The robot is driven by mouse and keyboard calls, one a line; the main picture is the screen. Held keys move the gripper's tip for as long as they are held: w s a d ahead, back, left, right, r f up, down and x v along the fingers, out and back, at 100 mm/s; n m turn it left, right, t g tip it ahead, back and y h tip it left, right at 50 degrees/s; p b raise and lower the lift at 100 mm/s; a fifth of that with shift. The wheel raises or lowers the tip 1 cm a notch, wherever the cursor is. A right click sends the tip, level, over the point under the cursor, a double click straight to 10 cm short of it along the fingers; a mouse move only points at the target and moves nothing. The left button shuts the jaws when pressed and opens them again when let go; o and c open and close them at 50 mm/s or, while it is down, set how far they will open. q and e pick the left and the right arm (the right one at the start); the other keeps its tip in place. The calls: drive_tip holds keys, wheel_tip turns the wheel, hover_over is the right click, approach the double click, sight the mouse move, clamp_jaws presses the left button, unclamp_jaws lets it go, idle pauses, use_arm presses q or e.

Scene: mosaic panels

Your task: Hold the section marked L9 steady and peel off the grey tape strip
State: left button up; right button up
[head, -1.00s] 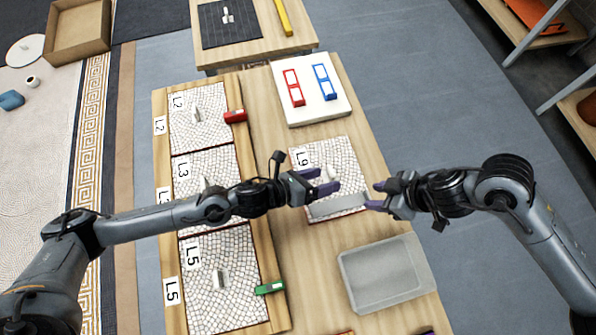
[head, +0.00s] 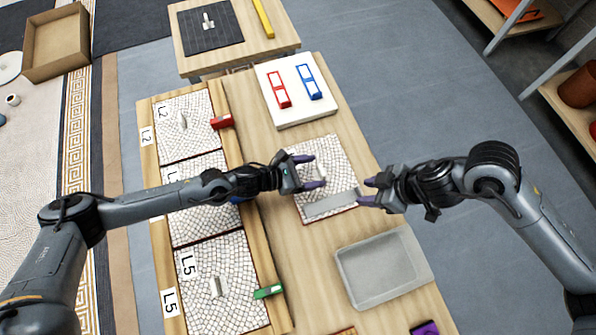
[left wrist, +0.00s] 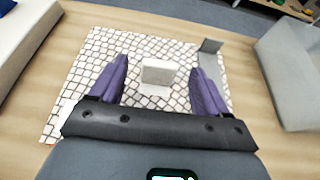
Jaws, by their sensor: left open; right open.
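The L9 section (head: 336,150), a white mosaic panel, lies on the wooden table, its label now hidden behind my left gripper. It also shows in the left wrist view (left wrist: 110,45). The grey tape strip (head: 330,204) lies along its near edge; one raised end shows in the left wrist view (left wrist: 209,46). My left gripper (head: 320,177) is open over the panel. In the left wrist view its purple fingers (left wrist: 158,85) stand either side of a pale upright handle (left wrist: 159,73), apart from it. My right gripper (head: 368,191) is open at the strip's right end; contact cannot be told.
A grey tray (head: 345,275) stands at the near right. A white board (head: 290,112) with a red and a blue piece lies beyond the panel. A wooden frame (head: 238,150) on the left holds mosaic sections, with red (head: 222,122) and green (head: 268,291) clamps.

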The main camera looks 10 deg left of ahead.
sight(320, 170)
use_arm(q)
drive_tip(key=shift+x, duration=1.9)
drive_tip(key=shift+c, duration=0.4)
clamp_jaws()
use_arm(e)
drive_tip(key=shift+c, duration=0.6)
